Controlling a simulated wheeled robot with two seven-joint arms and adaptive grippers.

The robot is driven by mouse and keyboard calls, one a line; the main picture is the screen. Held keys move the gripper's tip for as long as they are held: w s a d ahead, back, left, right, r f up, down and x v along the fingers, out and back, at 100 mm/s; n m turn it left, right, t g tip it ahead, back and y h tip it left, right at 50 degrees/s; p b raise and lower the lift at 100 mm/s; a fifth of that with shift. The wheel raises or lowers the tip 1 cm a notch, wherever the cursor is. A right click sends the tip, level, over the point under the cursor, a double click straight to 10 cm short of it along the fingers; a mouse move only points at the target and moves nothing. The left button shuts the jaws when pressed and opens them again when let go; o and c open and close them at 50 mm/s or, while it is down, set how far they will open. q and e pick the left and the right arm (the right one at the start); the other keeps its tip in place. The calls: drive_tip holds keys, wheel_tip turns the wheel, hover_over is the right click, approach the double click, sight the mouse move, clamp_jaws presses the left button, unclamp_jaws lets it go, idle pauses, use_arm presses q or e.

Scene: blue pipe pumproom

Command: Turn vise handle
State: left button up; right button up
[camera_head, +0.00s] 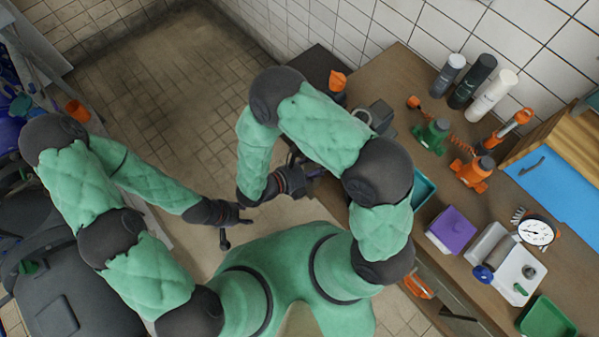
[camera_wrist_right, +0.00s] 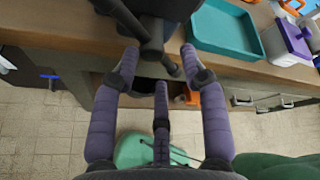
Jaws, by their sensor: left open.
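The vise (camera_head: 376,116) is a dark grey body at the left edge of the workbench, partly hidden by my right arm in the head view. In the right wrist view its dark screw end (camera_wrist_right: 152,38) points toward me, with the thin vise handle (camera_wrist_right: 125,22) crossing it diagonally. My right gripper (camera_wrist_right: 160,62) has its purple fingers spread, two beside the screw end and one below; I cannot tell whether any touches the handle. My left gripper (camera_head: 236,222) is open and empty over the floor, away from the bench.
A teal tray (camera_wrist_right: 225,28) lies on the bench right of the vise. Bottles (camera_head: 490,95), green and orange jacks (camera_head: 472,172), a purple box (camera_head: 452,230) and a dial gauge (camera_head: 535,232) stand farther right. The floor (camera_head: 160,85) at upper left is clear.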

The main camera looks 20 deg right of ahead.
drive_tip(key=p+v, duration=0.2)
drive_tip(key=v, duration=0.5)
drive_tip(key=shift+s+p, duration=0.2)
drive_tip(key=shift+p, duration=0.1)
idle(0.3)
drive_tip(key=shift+r, duration=0.1)
drive_tip(key=shift+a, duration=0.1)
